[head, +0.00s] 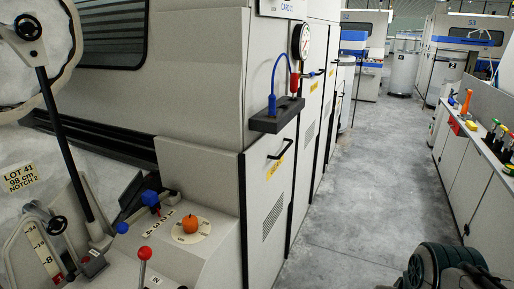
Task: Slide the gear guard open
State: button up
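A large grey carding machine (195,110) with a CARD sign fills the left and middle of the head view. I cannot tell which of its covers or panels is the gear guard. A grey cabinet door with a dark bar handle (283,140) and a yellow label forms its near aisle side. A dark, louvred window (112,32) is in its upper left. My gripper cannot be made out in this view.
Levers, including a red-knobbed one (144,253), and an orange dial knob (190,223) stand at the lower left. A gauge (302,42) and blue hose sit above a dark ledge (277,114). The grey aisle floor (365,185) is clear. A tool-topped cabinet (470,180) lines the right.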

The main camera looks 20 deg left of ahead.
aim_at(270, 161)
jog(key=u, duration=0.3)
jog(key=i, duration=1.6)
